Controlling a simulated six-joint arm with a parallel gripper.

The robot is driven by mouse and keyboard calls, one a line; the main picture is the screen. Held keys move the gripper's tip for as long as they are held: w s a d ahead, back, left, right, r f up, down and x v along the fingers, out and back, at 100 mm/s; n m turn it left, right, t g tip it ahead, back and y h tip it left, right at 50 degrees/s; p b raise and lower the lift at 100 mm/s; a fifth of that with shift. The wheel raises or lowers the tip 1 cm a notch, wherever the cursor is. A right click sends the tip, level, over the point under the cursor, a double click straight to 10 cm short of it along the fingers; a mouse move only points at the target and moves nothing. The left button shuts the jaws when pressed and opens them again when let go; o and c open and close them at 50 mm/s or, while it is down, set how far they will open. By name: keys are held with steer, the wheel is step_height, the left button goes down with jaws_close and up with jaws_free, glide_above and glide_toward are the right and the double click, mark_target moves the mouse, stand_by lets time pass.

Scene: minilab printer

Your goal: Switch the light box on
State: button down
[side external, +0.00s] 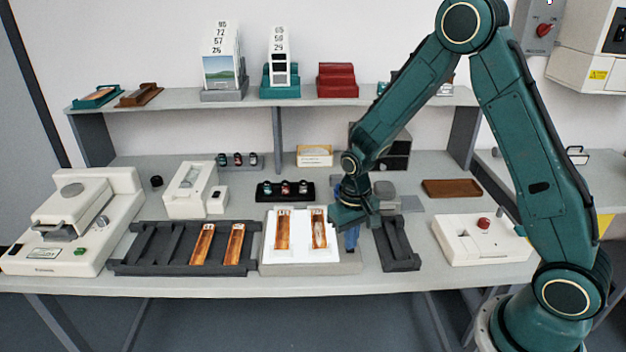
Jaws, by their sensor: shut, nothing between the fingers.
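The light box (268,263) sits at the front middle of the bench, a low grey-edged box with a bright white top. I cannot tell for sure whether it is lit. Two orange-brown film strips, a left one (283,232) and a right one (319,230), lie on its top. My gripper (352,243) points down at the light box's right edge, with its blue fingers shut and empty. I cannot tell whether the fingertips touch the box. No switch can be made out; the gripper covers part of that edge.
A dark rack (150,240) with two more strips is left of the light box, and a dark holder (398,250) is close on its right. A black stand with small canisters (286,190) is behind. A white box with a red knob (482,242) stands at the right.

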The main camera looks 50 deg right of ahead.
step_height(320, 180, up, 6)
steer(key=shift+r, duration=0.25)
stand_by(0.7)
stand_by(0.3)
steer(key=s+a+r+n+t, duration=0.1)
steer(key=s+r, duration=0.3)
steer(key=r, duration=0.2)
steer(key=s+r+t, duration=0.1)
steer(key=s+r, duration=0.2)
steer(key=r, duration=0.4)
steer(key=s+a+r+n+t, duration=0.1)
steer(key=s+r, duration=0.5)
steer(key=s, duration=0.8)
steer(key=n+t, duration=0.1)
steer(key=t, duration=0.1)
steer(key=shift+a+r+t, duration=0.2)
steer(key=shift+r+t, duration=0.05)
steer(key=shift+t, duration=0.05)
steer(key=shift+w, duration=0.1)
